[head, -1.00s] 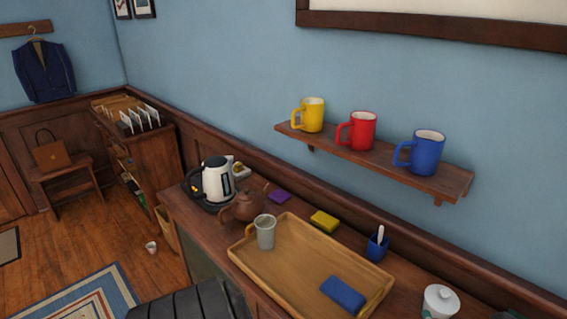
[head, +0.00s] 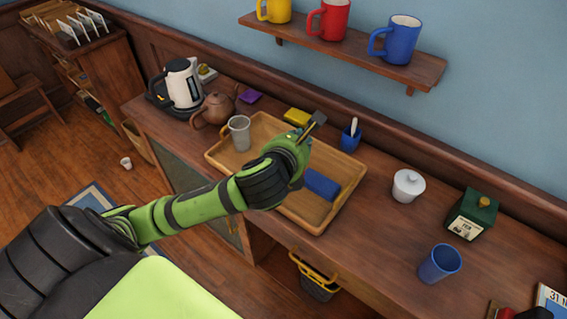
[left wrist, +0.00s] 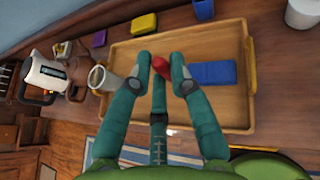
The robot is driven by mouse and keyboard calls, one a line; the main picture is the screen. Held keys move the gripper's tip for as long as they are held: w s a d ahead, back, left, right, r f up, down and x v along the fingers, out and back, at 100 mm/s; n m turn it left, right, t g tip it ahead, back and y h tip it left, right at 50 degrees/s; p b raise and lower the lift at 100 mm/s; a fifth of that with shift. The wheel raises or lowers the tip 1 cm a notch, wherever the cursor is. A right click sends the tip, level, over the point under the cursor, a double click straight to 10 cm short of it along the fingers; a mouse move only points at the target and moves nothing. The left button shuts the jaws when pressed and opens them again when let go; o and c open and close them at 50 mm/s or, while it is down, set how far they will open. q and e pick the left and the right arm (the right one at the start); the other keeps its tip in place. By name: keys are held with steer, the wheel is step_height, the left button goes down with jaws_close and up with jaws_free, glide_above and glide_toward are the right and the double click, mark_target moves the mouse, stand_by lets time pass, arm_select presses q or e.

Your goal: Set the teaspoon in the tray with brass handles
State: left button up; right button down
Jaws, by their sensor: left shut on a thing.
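The wooden tray (head: 226,171) lies on the long desk; its right brass handle (left wrist: 250,66) shows in the left wrist view. My left gripper (head: 302,138) is above the tray's back part. In the left wrist view its fingers (left wrist: 161,62) are closed around a small red thing (left wrist: 160,67). I cannot tell whether this is the teaspoon. A dark, narrow piece (head: 317,119) sticks out past the gripper in the head view. A white-handled utensil (head: 354,124) stands in a blue cup (head: 350,140) behind the tray. My right gripper is not in view.
On the tray are a grey mug (head: 239,134) at the left and a blue cloth-like block (head: 321,184) at the right. A teapot (head: 214,108), kettle (head: 182,84) and yellow sponge (head: 297,117) stand near. A white lidded pot (head: 408,186) is at right.

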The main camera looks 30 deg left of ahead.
arm_select(q)
steer(key=w+a+f+p, duration=0.2)
steer(key=w+a+f, duration=0.3)
steer(key=a+f, duration=0.5)
steer(key=shift+w+a+f, duration=0.2)
steer(key=shift+a+f, duration=0.1)
steer(key=shift+f, duration=0.15)
steer(key=o, duration=0.9)
steer(key=shift+f, duration=0.1)
steer(key=shift+c, duration=0.2)
steer(key=b+v, duration=0.1)
steer(key=v, duration=1.1)
steer(key=shift+a, duration=0.15)
